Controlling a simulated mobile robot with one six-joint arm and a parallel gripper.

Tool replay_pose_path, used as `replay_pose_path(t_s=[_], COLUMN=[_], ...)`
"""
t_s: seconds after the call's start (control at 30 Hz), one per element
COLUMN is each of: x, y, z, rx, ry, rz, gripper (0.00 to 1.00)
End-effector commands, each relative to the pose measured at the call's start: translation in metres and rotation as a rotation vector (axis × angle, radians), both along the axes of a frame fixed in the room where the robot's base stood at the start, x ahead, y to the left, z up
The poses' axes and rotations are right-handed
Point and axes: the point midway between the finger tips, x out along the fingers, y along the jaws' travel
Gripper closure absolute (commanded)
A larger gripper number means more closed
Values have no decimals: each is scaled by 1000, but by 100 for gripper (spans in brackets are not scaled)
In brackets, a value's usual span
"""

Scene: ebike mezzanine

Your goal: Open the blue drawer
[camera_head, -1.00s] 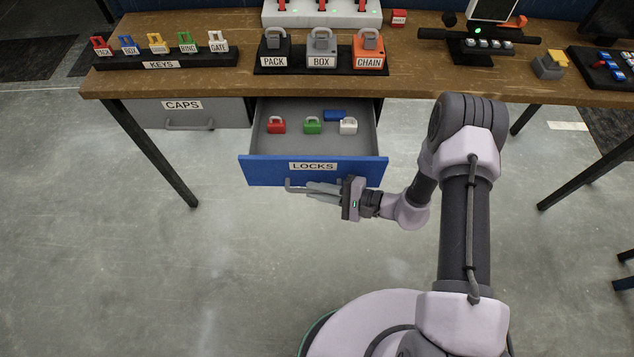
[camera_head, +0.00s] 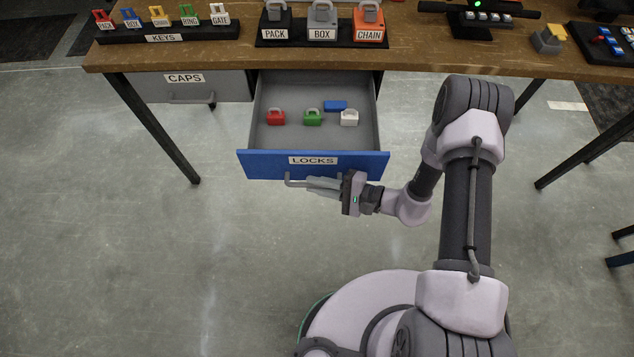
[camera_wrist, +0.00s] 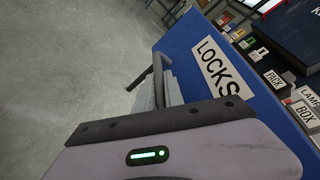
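The blue drawer (camera_head: 262,166), labelled LOCKS, is pulled well out from under the desk. A red padlock (camera_head: 275,117), a green padlock (camera_head: 312,117), a white padlock (camera_head: 348,118) and a blue item (camera_head: 335,105) lie inside it. Its grey bar handle (camera_head: 292,183) shows at the left end; my fingers cover much of the rest. My gripper (camera_head: 321,185) points left along the drawer front and is closed around the handle. The wrist view shows the blue front (camera_wrist: 183,40), the handle end (camera_wrist: 157,70) and my fingers (camera_wrist: 160,92) against it.
The wooden desk (camera_head: 420,62) carries a key rack (camera_head: 165,38) and a row of large padlocks (camera_head: 320,30). A grey CAPS drawer (camera_head: 222,88) is closed at the left. A desk leg (camera_head: 150,125) stands left of the blue drawer. The floor in front is clear.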

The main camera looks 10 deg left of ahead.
Motion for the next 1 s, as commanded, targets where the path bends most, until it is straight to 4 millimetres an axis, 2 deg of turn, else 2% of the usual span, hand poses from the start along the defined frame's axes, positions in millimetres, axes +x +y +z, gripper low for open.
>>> replay_pose_path(t_s=[0.47,0.57,0.67,1.0], x=[0,1,-1,-8], y=[0,-6,-22,-104], z=[0,2,7,25], rx=[0,0,0,1], ry=[0,0,1,-2], rz=[0,-4,-6,-6], gripper=[78,78,78,78])
